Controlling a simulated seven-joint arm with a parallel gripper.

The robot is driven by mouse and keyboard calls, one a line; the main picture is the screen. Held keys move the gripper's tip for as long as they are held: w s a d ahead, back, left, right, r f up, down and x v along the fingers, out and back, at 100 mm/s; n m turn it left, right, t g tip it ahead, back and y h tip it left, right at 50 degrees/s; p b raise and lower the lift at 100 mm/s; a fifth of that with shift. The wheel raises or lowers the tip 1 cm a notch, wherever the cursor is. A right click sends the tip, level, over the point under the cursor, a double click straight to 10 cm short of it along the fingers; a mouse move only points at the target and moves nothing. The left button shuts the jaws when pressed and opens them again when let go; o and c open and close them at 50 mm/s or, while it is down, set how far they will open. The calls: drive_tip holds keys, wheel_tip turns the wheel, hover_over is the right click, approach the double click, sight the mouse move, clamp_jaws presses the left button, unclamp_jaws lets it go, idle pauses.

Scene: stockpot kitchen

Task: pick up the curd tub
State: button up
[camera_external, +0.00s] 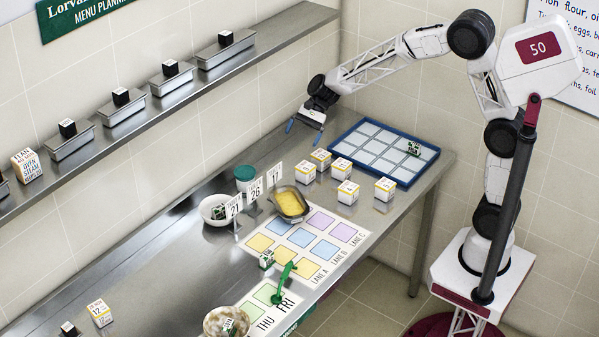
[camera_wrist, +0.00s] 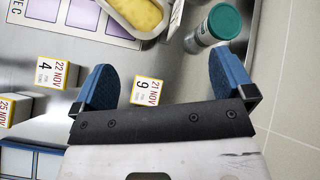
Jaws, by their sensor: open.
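A round grey tub with a teal lid (camera_external: 245,177), which I take to be the curd tub, stands upright on the steel counter behind some number cards. It also shows in the wrist view (camera_wrist: 216,25), at upper right beyond the right fingertip. Its label is not readable. My gripper (camera_external: 305,130) is open and empty, with blue fingers spread, above the counter to the right of the tub. In the wrist view my gripper (camera_wrist: 160,68) has nothing between its fingers except a date cube (camera_wrist: 147,91) lower down on the counter.
Number cards (camera_external: 254,188) and a white bowl (camera_external: 214,210) stand close to the tub. An oval dish of yellow food (camera_external: 291,203) is to its right. Several date cubes (camera_external: 342,168) stand before a blue-rimmed tray (camera_external: 362,184). A shelf (camera_external: 150,110) runs above the counter.

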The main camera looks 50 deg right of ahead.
sight(248, 169)
drive_tip(key=w+a+f+m+y, duration=0.1)
drive_tip(key=w+a+f+m, duration=0.1)
drive_tip(key=w+a+f, duration=0.2)
drive_tip(key=w+a+f+m+t+y, duration=0.1)
drive_tip(key=w+a+f+m+y, duration=0.1)
drive_tip(key=w+f, duration=0.4)
drive_tip(key=w+a+m, duration=0.1)
drive_tip(key=w+a, duration=0.1)
drive_tip(key=w, duration=0.1)
drive_tip(key=shift+w+m, duration=0.2)
drive_tip(key=shift+m, duration=0.1)
drive_tip(key=shift+f, duration=0.1)
drive_tip(key=shift+x, duration=1.3)
drive_tip(key=shift+x, duration=2.6)
drive_tip(key=c, duration=0.9)
